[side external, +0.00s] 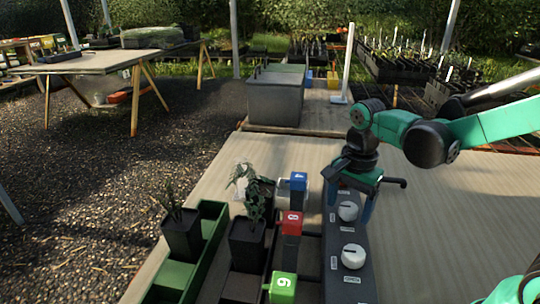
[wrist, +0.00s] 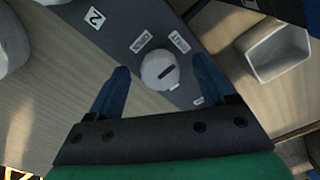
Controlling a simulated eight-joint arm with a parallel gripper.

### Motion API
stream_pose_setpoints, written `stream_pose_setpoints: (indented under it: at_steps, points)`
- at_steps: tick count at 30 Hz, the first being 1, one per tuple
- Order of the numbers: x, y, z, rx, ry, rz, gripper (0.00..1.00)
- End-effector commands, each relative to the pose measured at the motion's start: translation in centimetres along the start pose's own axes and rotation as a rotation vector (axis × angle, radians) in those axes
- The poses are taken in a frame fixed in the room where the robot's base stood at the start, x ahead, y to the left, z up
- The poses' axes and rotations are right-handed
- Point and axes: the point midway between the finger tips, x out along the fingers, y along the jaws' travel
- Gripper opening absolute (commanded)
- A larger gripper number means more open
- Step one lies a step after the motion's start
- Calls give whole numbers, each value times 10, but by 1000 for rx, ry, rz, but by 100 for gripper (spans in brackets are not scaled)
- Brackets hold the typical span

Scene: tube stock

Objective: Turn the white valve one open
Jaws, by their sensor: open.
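Two white valve knobs sit on a dark grey panel (side external: 341,285). The far knob (side external: 348,211) is under my gripper (side external: 350,203); the near knob (side external: 353,256) is clear of it. In the wrist view a white knob (wrist: 157,75) lies between my two blue fingers, with gaps on both sides. A dark slot on its top slants to the upper right. Two small white labels (wrist: 141,41) stand above it, their words hard to read. A label with a 2 (wrist: 95,17) lies farther along the panel. Which knob is valve one I cannot tell.
Blue (side external: 299,182), red (side external: 291,222) and green (side external: 283,288) blocks stand left of the panel. Potted plants (side external: 247,240) and a green trough (side external: 213,225) stand farther left. The table right of the panel (side external: 430,240) is clear. A pale open container (wrist: 280,50) shows in the wrist view.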

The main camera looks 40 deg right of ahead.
Motion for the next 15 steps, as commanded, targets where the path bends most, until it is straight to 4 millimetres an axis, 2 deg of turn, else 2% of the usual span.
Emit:
stream_pose_setpoints:
  at_steps: [3,4,11,12,15]
  points:
    - [0,0,0,0,0,0,76]
    - [0,0,0,0,0,0,70]
    - [0,0,0,0,0,0,4]
    - [0,0,0,0,0,0,0]
    - [0,0,0,-2,0,-1,0]
